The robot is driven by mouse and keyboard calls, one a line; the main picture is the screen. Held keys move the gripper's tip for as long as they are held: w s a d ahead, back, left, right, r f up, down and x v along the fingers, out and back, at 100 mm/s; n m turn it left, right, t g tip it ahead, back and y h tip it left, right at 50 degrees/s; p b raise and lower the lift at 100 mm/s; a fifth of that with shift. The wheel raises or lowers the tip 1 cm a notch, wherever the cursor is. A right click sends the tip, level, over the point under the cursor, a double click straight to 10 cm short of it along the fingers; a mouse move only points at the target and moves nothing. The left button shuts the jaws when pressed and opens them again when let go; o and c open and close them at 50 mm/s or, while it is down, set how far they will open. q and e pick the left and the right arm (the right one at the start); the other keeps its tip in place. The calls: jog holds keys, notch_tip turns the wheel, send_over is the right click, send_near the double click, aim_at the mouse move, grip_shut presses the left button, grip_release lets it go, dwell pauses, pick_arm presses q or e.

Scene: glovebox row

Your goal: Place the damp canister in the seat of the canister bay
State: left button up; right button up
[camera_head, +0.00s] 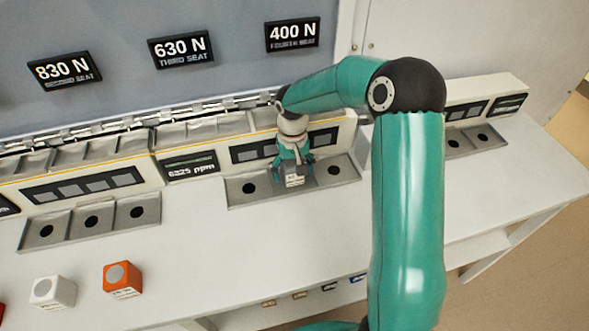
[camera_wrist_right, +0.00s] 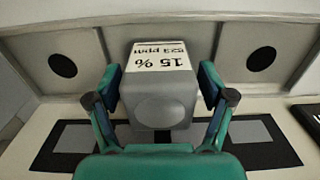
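A grey block-shaped canister (camera_wrist_right: 160,103) with a white label reading "15 %" and "523 ppm" sits between the fingers of my right gripper (camera_wrist_right: 160,88). The pads appear to touch both its sides. In the head view the canister (camera_head: 294,181) is at the middle seat of a three-seat canister bay (camera_head: 240,201), under my right gripper (camera_head: 293,165). The seats on either side are empty, each with a dark round hole. The canister hides the middle hole, and I cannot tell whether it rests fully on the seat. My left gripper is not in view.
An orange block (camera_head: 122,279) and a white block (camera_head: 52,291) stand on the bench front at left. Another three-seat bay (camera_head: 91,222) at left is empty; a further bay (camera_head: 474,141) lies right, partly behind my arm. A display (camera_head: 189,168) reads "6325 ppm".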

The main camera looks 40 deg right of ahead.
aim_at(293, 162)
notch_tip(293, 162, up, 12)
jog(key=shift+r+b, duration=0.1)
jog(key=shift+b, duration=0.2)
dwell(0.4)
dwell(0.4)
